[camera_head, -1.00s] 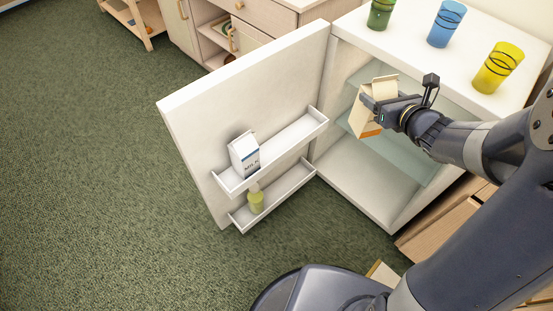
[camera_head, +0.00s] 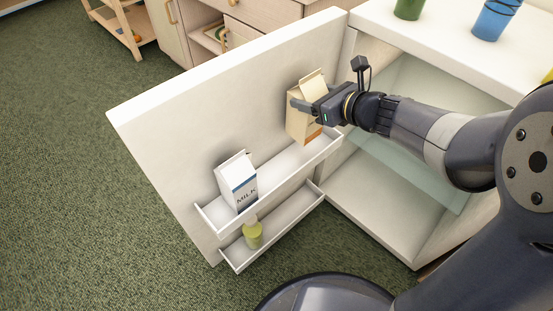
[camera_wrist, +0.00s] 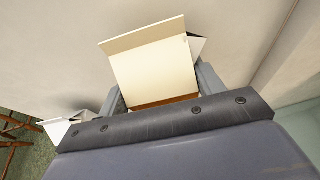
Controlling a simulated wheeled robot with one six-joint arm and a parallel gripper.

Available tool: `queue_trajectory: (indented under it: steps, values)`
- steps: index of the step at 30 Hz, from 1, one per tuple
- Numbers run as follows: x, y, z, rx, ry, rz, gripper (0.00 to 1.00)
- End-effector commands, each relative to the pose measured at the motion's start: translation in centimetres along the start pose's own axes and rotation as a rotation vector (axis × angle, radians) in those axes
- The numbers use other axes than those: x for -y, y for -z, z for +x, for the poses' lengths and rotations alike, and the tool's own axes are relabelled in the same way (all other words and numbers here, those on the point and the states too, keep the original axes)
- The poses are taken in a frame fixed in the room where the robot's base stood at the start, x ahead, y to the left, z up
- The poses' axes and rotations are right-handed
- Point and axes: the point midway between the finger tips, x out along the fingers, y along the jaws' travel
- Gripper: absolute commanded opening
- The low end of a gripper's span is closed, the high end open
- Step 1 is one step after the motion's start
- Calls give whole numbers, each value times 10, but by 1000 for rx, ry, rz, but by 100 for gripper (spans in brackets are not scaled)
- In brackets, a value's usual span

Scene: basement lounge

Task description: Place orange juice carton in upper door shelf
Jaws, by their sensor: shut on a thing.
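The orange juice carton (camera_head: 304,119) is cream-coloured with an orange patch near its bottom. My gripper (camera_head: 303,106) is shut on it and holds it upright, close to the open fridge door (camera_head: 190,110). In the head view the carton appears at the right part of the upper door shelf (camera_head: 281,176); I cannot tell whether its base touches the shelf. In the wrist view the carton (camera_wrist: 155,72) fills the space between the fingers, and its lower part is hidden.
A milk carton (camera_head: 237,184) stands on the left of the upper shelf. A yellow-green bottle (camera_head: 253,236) stands on the lower door shelf (camera_head: 290,217). Green (camera_head: 409,8) and blue (camera_head: 491,19) cups stand on the fridge top (camera_head: 445,38). The upper shelf's middle is clear.

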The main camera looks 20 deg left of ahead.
Motion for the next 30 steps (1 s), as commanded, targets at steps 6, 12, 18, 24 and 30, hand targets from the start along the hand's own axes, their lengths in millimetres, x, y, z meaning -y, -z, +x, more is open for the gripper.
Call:
queue_trajectory:
  steps: [6,12,18,24,30]
  values:
    - [-1,37,16,-2,-3,1,3]
    - [-1,52,22,-1,-2,1,3]
    - [0,83,35,-1,-2,2,3]
    - [0,90,38,0,-1,0,3]
    - [0,90,38,0,-1,0,3]
